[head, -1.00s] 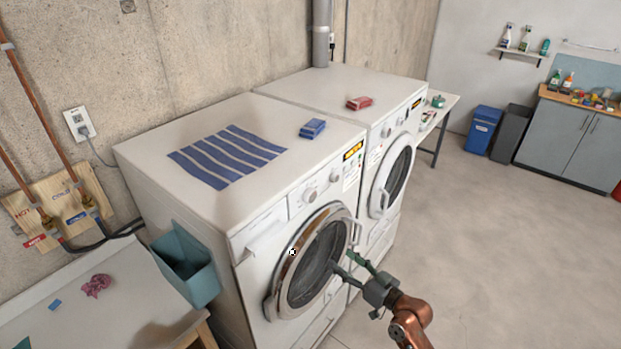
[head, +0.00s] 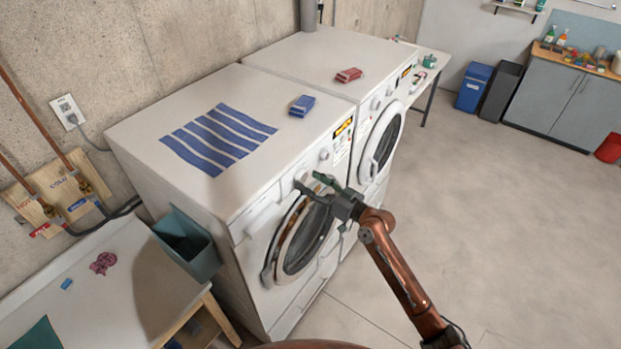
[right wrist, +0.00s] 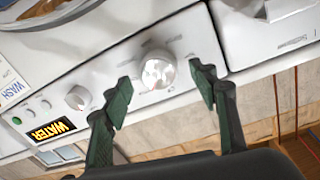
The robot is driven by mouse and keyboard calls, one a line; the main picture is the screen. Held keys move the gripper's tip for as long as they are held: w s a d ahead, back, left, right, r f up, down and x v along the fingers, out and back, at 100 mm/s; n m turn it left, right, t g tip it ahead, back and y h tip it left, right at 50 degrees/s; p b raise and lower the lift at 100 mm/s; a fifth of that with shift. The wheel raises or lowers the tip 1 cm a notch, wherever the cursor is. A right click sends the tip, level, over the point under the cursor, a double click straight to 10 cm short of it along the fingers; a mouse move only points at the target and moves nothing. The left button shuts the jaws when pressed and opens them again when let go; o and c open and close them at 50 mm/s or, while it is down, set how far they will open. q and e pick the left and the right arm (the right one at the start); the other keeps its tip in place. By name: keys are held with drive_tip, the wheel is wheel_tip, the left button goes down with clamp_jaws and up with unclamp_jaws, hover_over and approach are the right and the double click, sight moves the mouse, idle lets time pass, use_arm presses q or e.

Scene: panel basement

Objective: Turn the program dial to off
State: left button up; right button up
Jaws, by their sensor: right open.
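The near white washer (head: 240,225) has a control panel with two round knobs. The larger white dial (right wrist: 157,73), ringed by small markings, looks like the program dial. In the right wrist view it lies between the two green fingers of my right gripper (right wrist: 160,95), which are open and apart from it. In the head view my right gripper (head: 309,182) is at the panel, above the round door, and partly covers the dial. A smaller knob (right wrist: 78,98) sits beside it, nearer the orange display (right wrist: 52,130). The dial's exact setting is too blurred to read. My left gripper is not in view.
A second washer (head: 330,52) stands beside the first. A striped cloth (head: 218,139) and a blue box (head: 302,105) lie on the near washer, a red box (head: 348,75) on the far one. A teal bin (head: 187,243) is at its left side.

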drive_tip(key=shift+w+a, duration=0.35)
drive_tip(key=shift+c, duration=0.2)
drive_tip(key=c, duration=1.1)
